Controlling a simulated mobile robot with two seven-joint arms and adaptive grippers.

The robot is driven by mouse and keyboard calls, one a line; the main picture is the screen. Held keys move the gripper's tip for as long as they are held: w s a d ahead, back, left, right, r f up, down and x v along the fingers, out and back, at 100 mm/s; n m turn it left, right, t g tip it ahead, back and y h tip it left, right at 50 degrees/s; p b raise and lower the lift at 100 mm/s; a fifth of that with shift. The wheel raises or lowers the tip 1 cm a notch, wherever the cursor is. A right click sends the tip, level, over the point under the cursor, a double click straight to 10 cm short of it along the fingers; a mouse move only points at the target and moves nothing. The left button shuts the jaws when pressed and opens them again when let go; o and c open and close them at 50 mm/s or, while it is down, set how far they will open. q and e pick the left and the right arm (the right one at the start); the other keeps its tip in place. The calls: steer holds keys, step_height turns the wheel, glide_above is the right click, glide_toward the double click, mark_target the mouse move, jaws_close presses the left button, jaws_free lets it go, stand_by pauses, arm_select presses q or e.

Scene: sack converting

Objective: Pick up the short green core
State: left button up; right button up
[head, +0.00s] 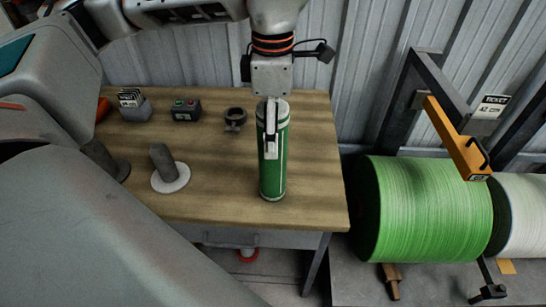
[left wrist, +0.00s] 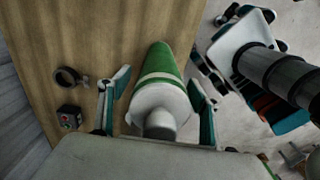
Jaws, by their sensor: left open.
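A green core (head: 273,181) with white bands stands upright on the wooden table near its right front edge. It also shows in the left wrist view (left wrist: 159,65), with a white near end and a grey round post or knob (left wrist: 160,124) at its middle. My left gripper (head: 271,150) is over the core from above. In the left wrist view its open fingers (left wrist: 160,88) are on either side of the core, with a gap visible at least on the left. Contact on the right is hard to tell. The core's top is partly hidden by the gripper in the head view. My right gripper is not in view.
On the table (head: 220,205) are a grey post on a white disc (head: 164,164), a dark post (head: 101,157), a button box (head: 186,110), a card holder (head: 133,106) and a dark ring-shaped holder (head: 235,118). A large green roll (head: 425,210) stands right of the table.

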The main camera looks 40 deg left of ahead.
arm_select(q)
steer(key=shift+f, duration=0.8)
jaws_close()
steer(key=shift+r, duration=0.15)
